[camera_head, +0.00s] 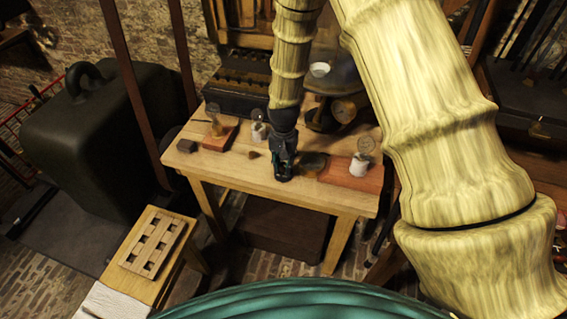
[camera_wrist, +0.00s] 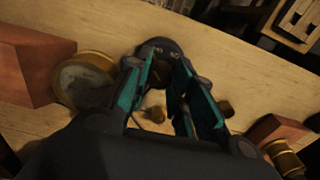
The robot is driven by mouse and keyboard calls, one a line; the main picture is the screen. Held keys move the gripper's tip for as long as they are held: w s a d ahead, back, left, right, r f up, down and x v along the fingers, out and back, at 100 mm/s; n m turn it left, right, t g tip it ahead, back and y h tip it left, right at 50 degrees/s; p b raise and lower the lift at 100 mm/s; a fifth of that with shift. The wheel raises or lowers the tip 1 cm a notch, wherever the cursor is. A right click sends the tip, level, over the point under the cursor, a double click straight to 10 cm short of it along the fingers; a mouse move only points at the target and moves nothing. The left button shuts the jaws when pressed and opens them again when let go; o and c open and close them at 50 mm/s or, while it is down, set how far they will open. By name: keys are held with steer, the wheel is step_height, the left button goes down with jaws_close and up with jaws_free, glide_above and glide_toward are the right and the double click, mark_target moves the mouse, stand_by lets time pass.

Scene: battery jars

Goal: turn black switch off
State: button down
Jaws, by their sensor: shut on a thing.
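My gripper (camera_head: 283,178) is low over the front middle of the wooden table (camera_head: 235,166), pointing down. In the wrist view my gripper (camera_wrist: 168,72) has its teal-lined fingers close together over a round dark piece (camera_wrist: 158,46), which looks like the black switch. The fingers are shut on a small part of it that they mostly hide. I cannot tell the switch's position. In the head view my gripper covers the switch.
A round brass-rimmed piece (camera_wrist: 84,80) and a red-brown block (camera_wrist: 32,66) lie left of the fingers. Small brown bits (camera_wrist: 224,109) lie nearby. A bulb on a wooden block (camera_head: 217,134) and a white socket (camera_head: 359,166) on a reddish board (camera_head: 337,175) flank my gripper.

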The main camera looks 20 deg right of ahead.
mark_target(284, 165)
steer(key=c, duration=1.2)
jaws_free()
steer(key=shift+r, duration=0.15)
step_height(284, 165, up, 12)
steer(key=shift+f, duration=0.15)
